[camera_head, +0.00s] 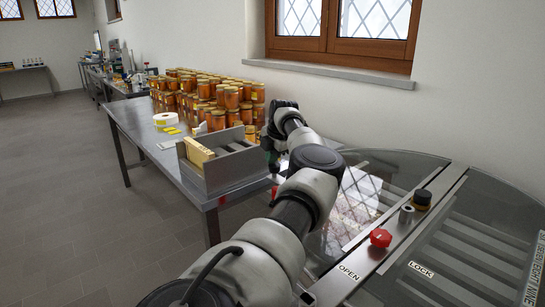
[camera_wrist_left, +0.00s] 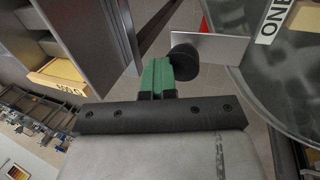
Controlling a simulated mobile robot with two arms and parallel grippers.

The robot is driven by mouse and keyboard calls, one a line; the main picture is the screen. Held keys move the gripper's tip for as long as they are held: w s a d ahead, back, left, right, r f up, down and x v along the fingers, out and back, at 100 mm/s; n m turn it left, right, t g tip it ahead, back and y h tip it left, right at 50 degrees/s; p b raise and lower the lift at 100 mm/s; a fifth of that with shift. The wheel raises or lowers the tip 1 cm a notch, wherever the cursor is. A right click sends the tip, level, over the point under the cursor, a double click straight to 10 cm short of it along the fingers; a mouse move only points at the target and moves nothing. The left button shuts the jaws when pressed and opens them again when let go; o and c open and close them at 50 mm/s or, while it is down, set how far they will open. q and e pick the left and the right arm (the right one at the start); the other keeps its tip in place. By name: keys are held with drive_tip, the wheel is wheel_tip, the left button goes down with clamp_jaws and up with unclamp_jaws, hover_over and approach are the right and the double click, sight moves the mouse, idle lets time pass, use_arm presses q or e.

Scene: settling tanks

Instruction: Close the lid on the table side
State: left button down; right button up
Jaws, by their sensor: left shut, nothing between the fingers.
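The clear, rounded lid (camera_head: 400,165) on the table side of the drum shows behind and right of my left arm. My arm covers part of it, and I cannot tell how far it is raised. In the left wrist view its clear edge (camera_wrist_left: 235,85) shows at the right, with a metal plate and a round black knob (camera_wrist_left: 184,55). My left gripper (camera_wrist_left: 157,75) has green fingers, shut and empty, right beside the knob; I cannot tell whether they touch. In the head view it is mostly hidden behind my arm. My right gripper is not in view.
A central bar carries a red knob (camera_head: 380,237) and a black knob (camera_head: 422,198). A second clear lid (camera_head: 460,245) lies to its right. The steel table (camera_head: 135,120) on the left holds a grey box (camera_head: 225,165) and many honey jars (camera_head: 220,100). The floor at left is clear.

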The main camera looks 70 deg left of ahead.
use_arm(q)
drive_tip(key=shift+s+d+f, duration=0.15)
drive_tip(key=shift+f, duration=0.3)
drive_tip(key=shift+r, duration=0.4)
drive_tip(key=v, duration=1)
drive_tip(key=shift+r+b, duration=0.35)
drive_tip(key=shift+r, duration=0.05)
